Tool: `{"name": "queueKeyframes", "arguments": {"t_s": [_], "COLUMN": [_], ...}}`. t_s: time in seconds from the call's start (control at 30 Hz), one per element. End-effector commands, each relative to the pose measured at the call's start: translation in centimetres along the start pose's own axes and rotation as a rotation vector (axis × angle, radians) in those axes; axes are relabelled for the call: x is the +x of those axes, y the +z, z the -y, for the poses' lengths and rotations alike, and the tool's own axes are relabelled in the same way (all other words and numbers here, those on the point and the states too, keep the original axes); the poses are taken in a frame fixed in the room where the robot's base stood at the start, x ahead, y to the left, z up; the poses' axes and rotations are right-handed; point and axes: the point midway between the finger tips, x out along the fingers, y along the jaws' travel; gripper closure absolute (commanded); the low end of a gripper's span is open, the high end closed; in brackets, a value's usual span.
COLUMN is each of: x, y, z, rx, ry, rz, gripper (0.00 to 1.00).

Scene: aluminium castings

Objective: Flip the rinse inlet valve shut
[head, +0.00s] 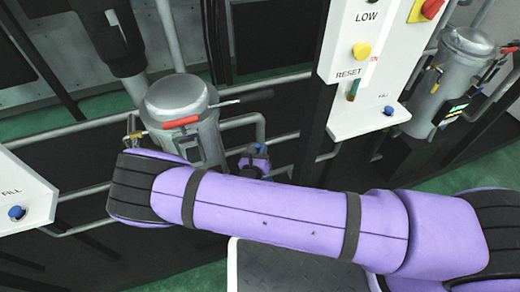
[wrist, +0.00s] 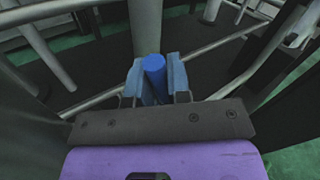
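A blue cylindrical handle (wrist: 154,66) stands between the two fingers of my gripper (wrist: 157,84) in the wrist view. The fingers lie close along both of its sides, with no clear gap. In the head view the blue handle (head: 260,147) shows small beside my gripper (head: 252,160), just right of the grey tank (head: 185,105). My purple arm hides the pipework below it. I see no label that names the rinse inlet valve. A red lever (head: 180,122) lies across the tank's front, apart from my gripper.
A white panel (head: 355,60) with a yellow knob and a blue button stands to the right of the tank. Another white panel (head: 25,190) is at far left. A second tank (head: 450,75) is at upper right. Pipes (head: 90,128) run around the gripper.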

Motion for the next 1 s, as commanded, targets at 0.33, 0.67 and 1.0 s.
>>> {"name": "queueKeyframes", "arguments": {"t_s": [0.33, 0.67, 1.0], "x": [-0.2, -1.0, -1.8], "y": [0.0, -0.5, -1.2], "z": [-0.2, -1.6, -2.9], "rx": [-0.025, -0.183, -0.353], "ry": [-0.003, -0.028, -0.057], "rz": [0.018, 0.125, 0.241], "gripper": [1.00, 1.00, 1.00]}}
